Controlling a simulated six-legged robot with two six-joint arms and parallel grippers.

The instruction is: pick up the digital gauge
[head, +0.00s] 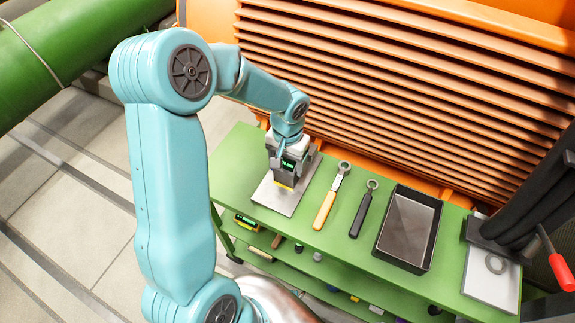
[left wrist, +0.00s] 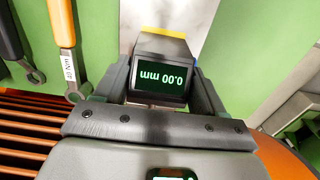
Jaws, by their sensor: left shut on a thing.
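The digital gauge (head: 289,164) is a small grey block with a dark display and a yellow edge, at the metal plate (head: 268,197) on the green bench. My left gripper (head: 286,158) reaches down from above and is shut on it. In the left wrist view the gauge (left wrist: 160,84) sits between the two fingers (left wrist: 160,95), its display reading 0.00 mm upside down. I cannot tell whether the gauge touches the plate. My right gripper is not in view.
Right of the plate lie an orange-handled wrench (head: 325,208), a black-handled wrench (head: 363,211) and a dark open tray (head: 432,240). A pale panel with a ring (head: 484,285) is at the bench's right end. An orange louvred casing (head: 400,80) stands close behind.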

